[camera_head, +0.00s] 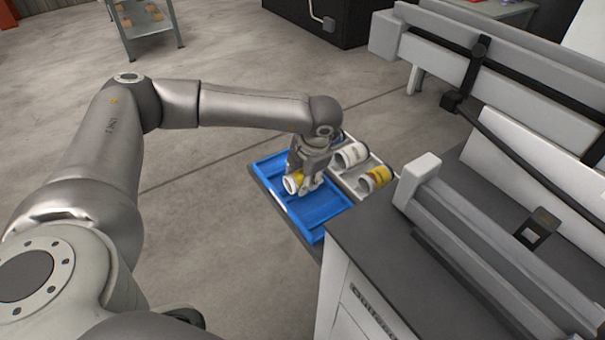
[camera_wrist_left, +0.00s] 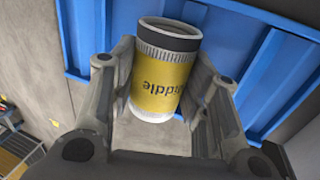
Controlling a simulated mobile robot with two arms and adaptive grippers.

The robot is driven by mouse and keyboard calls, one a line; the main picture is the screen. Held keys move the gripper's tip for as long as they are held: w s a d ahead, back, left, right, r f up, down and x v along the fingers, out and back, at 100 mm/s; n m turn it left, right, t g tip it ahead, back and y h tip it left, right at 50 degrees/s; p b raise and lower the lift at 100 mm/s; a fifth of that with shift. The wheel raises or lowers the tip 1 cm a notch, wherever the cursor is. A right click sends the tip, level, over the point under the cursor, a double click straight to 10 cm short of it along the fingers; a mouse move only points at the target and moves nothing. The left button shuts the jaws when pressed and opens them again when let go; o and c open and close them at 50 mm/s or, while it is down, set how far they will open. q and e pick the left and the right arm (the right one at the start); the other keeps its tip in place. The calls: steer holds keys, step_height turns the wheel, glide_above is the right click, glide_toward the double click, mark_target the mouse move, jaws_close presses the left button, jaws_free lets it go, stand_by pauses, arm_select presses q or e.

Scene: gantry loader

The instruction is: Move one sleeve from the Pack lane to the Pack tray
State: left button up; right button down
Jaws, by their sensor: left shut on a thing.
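My left gripper (camera_head: 308,181) is shut on a yellow and white sleeve (camera_head: 292,183), held over the blue tray (camera_head: 325,208). In the left wrist view the sleeve (camera_wrist_left: 160,75) sits between the two fingers (camera_wrist_left: 165,100), its dark open end toward the top, with part of a word on its yellow band. The blue tray (camera_wrist_left: 245,45) lies behind it; I cannot tell whether the sleeve touches the tray. Beside the tray, a light-coloured lane (camera_head: 350,182) holds a white sleeve (camera_head: 351,154) and a yellow sleeve (camera_head: 376,178). A dark-ended item behind them is partly hidden by my wrist.
A grey machine with long rails (camera_head: 470,235) and a dark-topped cabinet (camera_head: 375,240) stand close on the right of the tray. A small shelf stand (camera_head: 145,30) is far back left. The concrete floor (camera_head: 215,215) left of the tray is clear.

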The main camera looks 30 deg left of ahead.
arm_select(q)
steer(key=shift+f, duration=0.2)
steer(key=shift+r, duration=0.1)
arm_select(e)
steer(key=shift+s+f, duration=0.2)
steer(key=shift+s, duration=0.25)
steer(key=shift+d, duration=0.1)
arm_select(q)
steer(key=o, duration=1.3)
steer(key=shift+o, duration=0.3)
arm_select(e)
steer(key=shift+w+d, duration=0.15)
steer(key=shift+w, duration=0.15)
arm_select(q)
steer(key=a+p+v, duration=0.1)
steer(key=p+v, duration=0.1)
steer(key=v, duration=1.5)
steer(key=shift+w+a+r, duration=0.2)
steer(key=shift+a+r, duration=0.05)
steer(key=shift+r, duration=0.4)
arm_select(e)
step_height(320, 180, up, 2)
steer(key=shift+r, duration=0.25)
